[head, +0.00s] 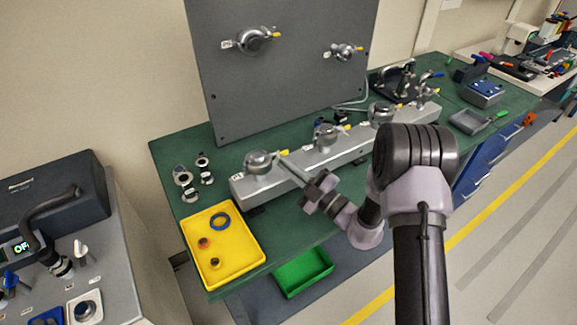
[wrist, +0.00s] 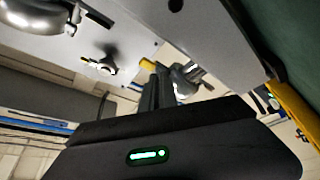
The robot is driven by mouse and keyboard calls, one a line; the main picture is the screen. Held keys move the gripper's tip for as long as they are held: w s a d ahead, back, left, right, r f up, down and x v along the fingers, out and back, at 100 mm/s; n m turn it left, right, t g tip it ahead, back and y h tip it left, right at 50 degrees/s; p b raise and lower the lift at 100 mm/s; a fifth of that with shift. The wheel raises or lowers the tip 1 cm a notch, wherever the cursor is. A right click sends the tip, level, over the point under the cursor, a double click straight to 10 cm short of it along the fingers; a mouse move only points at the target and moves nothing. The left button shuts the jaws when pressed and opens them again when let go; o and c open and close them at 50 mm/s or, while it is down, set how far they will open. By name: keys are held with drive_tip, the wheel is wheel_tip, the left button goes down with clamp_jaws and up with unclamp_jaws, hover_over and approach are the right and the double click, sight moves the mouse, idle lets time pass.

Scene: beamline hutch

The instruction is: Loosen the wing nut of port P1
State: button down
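The leftmost port (head: 258,162) on the grey rail is a round metal clamp with a small white label beside it, too small to read, so I cannot confirm it is P1. Its yellow-tipped wing nut (head: 284,152) points right. My gripper (head: 283,158) reaches in from the lower right, its fingertips at that yellow tip. In the wrist view the dark fingers (wrist: 160,85) look close together, beside the yellow tip (wrist: 148,64) and metal clamp (wrist: 182,84). I cannot tell whether they grip the nut or only stand beside it.
More clamped ports (head: 327,135) line the rail (head: 300,172) to the right. An upright grey panel (head: 290,85) with two ports stands behind. A yellow tray (head: 235,265) with a blue ring lies front left. Loose metal fittings (head: 184,178) stand left. A green bin (head: 303,272) sits below.

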idle(0.4)
drive_tip(key=n+p, duration=0.1)
drive_tip(key=n+g+p, duration=0.1)
drive_tip(key=shift+r+p, duration=0.3)
drive_tip(key=shift+p, duration=0.05)
drive_tip(key=n+p, duration=0.2)
drive_tip(key=n+g+p, duration=0.1)
drive_tip(key=n, duration=0.1)
drive_tip(key=shift+d+r+h+p, duration=0.1)
drive_tip(key=shift+r+h+p, duration=0.1)
drive_tip(key=shift+h+p, duration=0.2)
drive_tip(key=n+p, duration=0.1)
drive_tip(key=n, duration=0.1)
drive_tip(key=n+g+h+p, duration=0.1)
drive_tip(key=n+p, duration=0.1)
drive_tip(key=shift+w+r, duration=0.1)
drive_tip(key=shift+r, duration=0.1)
drive_tip(key=shift+s+a+r+n+t+h+b, duration=0.15)
drive_tip(key=shift+n+h, duration=0.9)
drive_tip(key=shift+n, duration=0.75)
drive_tip(key=shift+a+r+n+t+h+b, duration=0.1)
drive_tip(key=shift+n+t+h, duration=0.1)
drive_tip(key=shift+n+h, duration=1.25)
drive_tip(key=shift+s+a+r+n+t+h+b, duration=0.15)
drive_tip(key=shift+n+h, duration=0.55)
drive_tip(key=shift+n, duration=1.45)
